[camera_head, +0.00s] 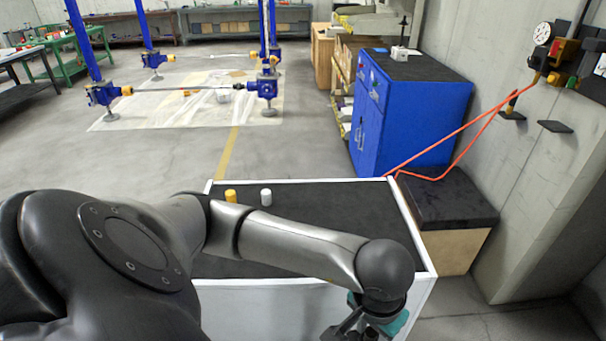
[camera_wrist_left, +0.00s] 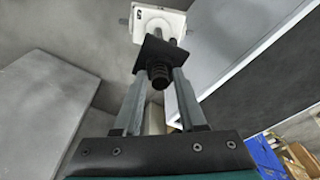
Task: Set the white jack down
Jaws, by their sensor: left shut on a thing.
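The white jack (camera_wrist_left: 160,22), with a pale boxy body, a dark square plate (camera_wrist_left: 162,52) and a black ribbed screw (camera_wrist_left: 159,76), is at the top middle of the left wrist view. My left gripper (camera_wrist_left: 160,72) is shut on its dark end, with one finger on each side. The body hangs out beyond the fingertips, and no surface is seen touching it. In the head view my left gripper (camera_head: 362,328) is low at the bottom edge, by the front of the table; the held jack cannot be made out there. My right gripper is not in view.
A dark-topped table with a white rim (camera_head: 427,262) carries a yellow cylinder (camera_head: 231,196) and a white cylinder (camera_head: 266,197). Its right part is clear. Behind stands a blue cabinet (camera_head: 425,125) with a small pale jack-like object (camera_head: 402,54) on top. A black-topped box (camera_head: 445,203) adjoins the table's right.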

